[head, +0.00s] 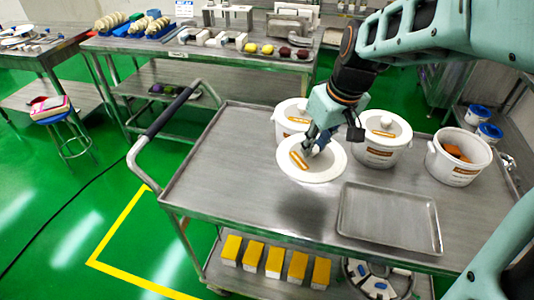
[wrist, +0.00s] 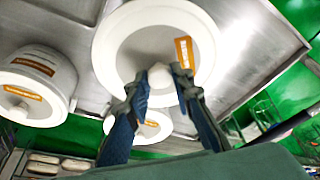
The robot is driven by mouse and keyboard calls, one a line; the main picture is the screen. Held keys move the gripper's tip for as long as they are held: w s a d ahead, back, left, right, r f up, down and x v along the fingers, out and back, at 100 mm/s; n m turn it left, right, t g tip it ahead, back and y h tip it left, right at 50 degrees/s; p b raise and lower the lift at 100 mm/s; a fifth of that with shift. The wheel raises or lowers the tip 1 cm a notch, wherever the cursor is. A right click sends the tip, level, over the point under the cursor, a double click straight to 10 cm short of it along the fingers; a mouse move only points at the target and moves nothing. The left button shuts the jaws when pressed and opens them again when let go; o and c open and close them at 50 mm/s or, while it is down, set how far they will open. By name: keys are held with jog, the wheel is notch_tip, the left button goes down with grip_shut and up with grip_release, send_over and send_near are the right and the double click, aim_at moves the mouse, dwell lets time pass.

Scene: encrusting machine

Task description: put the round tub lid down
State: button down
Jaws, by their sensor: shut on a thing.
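The round white tub lid (head: 325,170), with an orange label, is over the left part of the metal cart top, left of the tray. My gripper (head: 314,146) is shut on its central knob. In the wrist view, both fingers of my gripper (wrist: 160,88) flank the pale knob, and the lid (wrist: 110,50) lies flat beyond them. I cannot tell whether the lid touches the cart. An open white tub (head: 454,172) with orange contents stands at the cart's right end.
A lidded tub (head: 378,154) stands right of my gripper, and another tub (head: 283,119) stands behind the held lid. An empty metal tray (head: 388,242) lies at front right. The cart top (head: 235,160) is clear to the left. Yellow-topped blocks (head: 274,262) sit on the lower shelf.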

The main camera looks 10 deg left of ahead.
jog(key=shift+s+a+f, duration=0.1)
jog(key=shift+a+f, duration=0.05)
jog(key=shift+a, duration=0.3)
jog(key=a+f, duration=0.3)
jog(key=a, duration=0.1)
jog(key=a+f, duration=0.3)
jog(key=a, duration=0.2)
jog(key=a+f, duration=0.3)
jog(key=a, duration=0.1)
jog(key=shift+s+a+f+b, duration=0.2)
jog(key=shift+s+a+b, duration=0.05)
jog(key=shift+b, duration=0.1)
jog(key=shift+s+x, duration=0.2)
jog(key=shift+x, duration=0.6)
jog(key=shift+s+x, duration=0.15)
jog(key=shift+x, duration=0.65)
jog(key=shift+d+f, duration=0.1)
jog(key=shift+d, duration=0.05)
jog(key=shift+f+b, duration=0.15)
jog(key=shift+b, duration=0.15)
jog(key=c, duration=1.7)
grip_release()
